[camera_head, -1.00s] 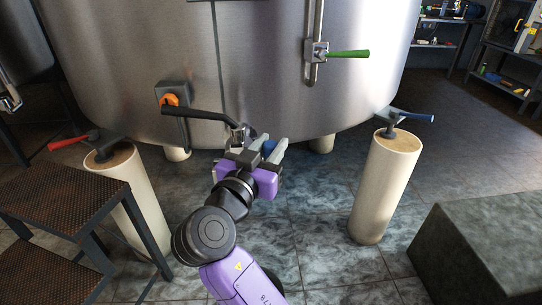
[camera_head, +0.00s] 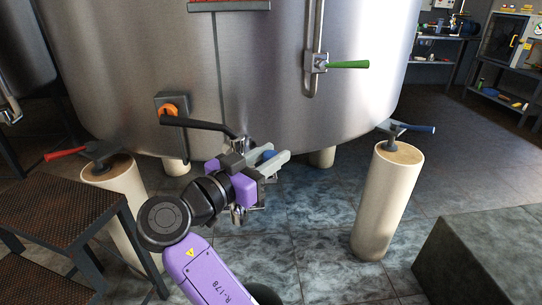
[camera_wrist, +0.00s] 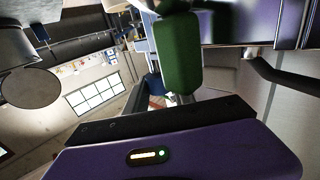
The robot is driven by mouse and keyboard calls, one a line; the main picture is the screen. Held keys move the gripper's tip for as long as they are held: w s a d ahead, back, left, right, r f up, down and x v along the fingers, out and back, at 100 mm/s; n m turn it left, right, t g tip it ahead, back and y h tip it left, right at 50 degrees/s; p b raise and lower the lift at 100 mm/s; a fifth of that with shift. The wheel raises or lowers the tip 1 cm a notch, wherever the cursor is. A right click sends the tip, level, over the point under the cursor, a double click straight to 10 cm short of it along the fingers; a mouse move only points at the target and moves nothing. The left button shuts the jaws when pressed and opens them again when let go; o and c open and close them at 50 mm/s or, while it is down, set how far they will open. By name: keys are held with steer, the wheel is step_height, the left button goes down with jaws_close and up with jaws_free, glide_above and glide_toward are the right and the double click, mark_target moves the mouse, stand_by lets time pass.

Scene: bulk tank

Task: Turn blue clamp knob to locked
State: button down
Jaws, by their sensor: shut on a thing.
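The blue clamp knob (camera_head: 268,155) is at the lower front of the steel tank (camera_head: 265,70), near the outlet fitting. Only a small blue part shows; the rest is hidden by my gripper. My gripper (camera_head: 276,157) reaches in from the lower left, its grey fingers on either side of the blue knob, shut on it. In the wrist view, my purple gripper body (camera_wrist: 170,155) fills the bottom. A small blue patch (camera_wrist: 154,84) shows beside a large dark green shape (camera_wrist: 180,55) that I cannot identify for sure. The knob's lock marking cannot be seen.
A black lever (camera_head: 200,124) with an orange hub (camera_head: 169,110) runs just above my gripper. A green-handled valve (camera_head: 347,64) is higher right. Pedestals carry a red lever (camera_head: 66,154) and a blue lever (camera_head: 415,127). Steps (camera_head: 60,205) stand left, a dark block (camera_head: 480,255) right.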

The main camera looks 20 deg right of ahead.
mark_target(265, 159)
steer(key=shift+a+f, duration=0.1)
steer(key=c, duration=1.1)
jaws_free()
steer(key=shift+o, duration=0.2)
steer(key=p+v, duration=0.2)
steer(key=v, duration=0.4)
steer(key=shift+s+a, duration=0.1)
steer(key=shift+a, duration=0.1)
steer(key=shift+s+a, duration=0.3)
steer(key=shift+a, duration=0.25)
steer(key=shift+a, duration=0.1)
